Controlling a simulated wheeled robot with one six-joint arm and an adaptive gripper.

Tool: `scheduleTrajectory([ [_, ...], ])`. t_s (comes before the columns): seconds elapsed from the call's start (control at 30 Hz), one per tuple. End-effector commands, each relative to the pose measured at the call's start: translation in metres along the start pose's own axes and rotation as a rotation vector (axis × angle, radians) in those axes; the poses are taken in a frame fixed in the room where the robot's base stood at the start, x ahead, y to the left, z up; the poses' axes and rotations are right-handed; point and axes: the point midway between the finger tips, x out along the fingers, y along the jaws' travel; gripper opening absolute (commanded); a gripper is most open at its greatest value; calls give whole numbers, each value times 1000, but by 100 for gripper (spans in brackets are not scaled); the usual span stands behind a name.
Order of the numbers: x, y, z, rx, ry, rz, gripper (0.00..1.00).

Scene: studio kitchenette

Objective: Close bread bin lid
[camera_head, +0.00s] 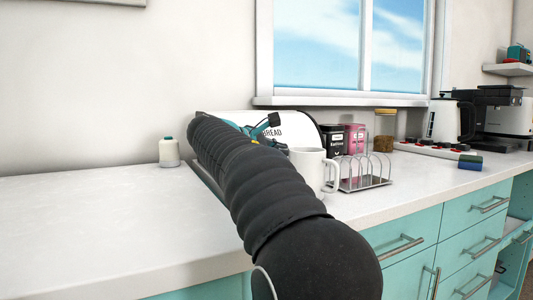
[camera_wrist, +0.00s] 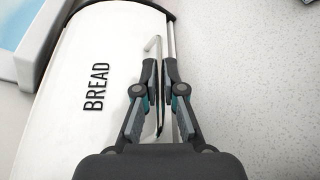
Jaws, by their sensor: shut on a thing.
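The white bread bin (camera_head: 304,122) with black BREAD lettering stands on the counter against the wall, largely hidden behind my dark arm. In the wrist view its curved white lid (camera_wrist: 120,60) fills the left half, lettering sideways. A thin pale handle (camera_wrist: 152,43) runs along the lid's edge. My gripper (camera_wrist: 160,68) is closed around this handle, one finger on each side. In the head view my gripper (camera_head: 262,130) shows only partly, teal and dark, in front of the bin. How far the lid stands open is hard to tell.
A white mug (camera_head: 308,165) and a wire toast rack (camera_head: 365,176) stand close to the right of my arm. Black and pink canisters (camera_head: 354,139) are behind them. A small bottle (camera_head: 168,152) stands left of the bin. The counter's left side (camera_head: 90,220) is clear.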

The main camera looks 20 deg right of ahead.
Motion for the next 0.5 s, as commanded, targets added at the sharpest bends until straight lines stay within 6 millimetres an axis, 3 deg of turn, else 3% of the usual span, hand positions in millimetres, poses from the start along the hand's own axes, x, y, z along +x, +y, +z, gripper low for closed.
scheduleTrajectory([
  [0.3, 4, -2, -1, 6, 1, 0, 0],
  [0.4, 4, -2, 0, 6, 0, -1, 30],
  [0.5, 4, -2, 0, 7, -1, -1, 33],
])
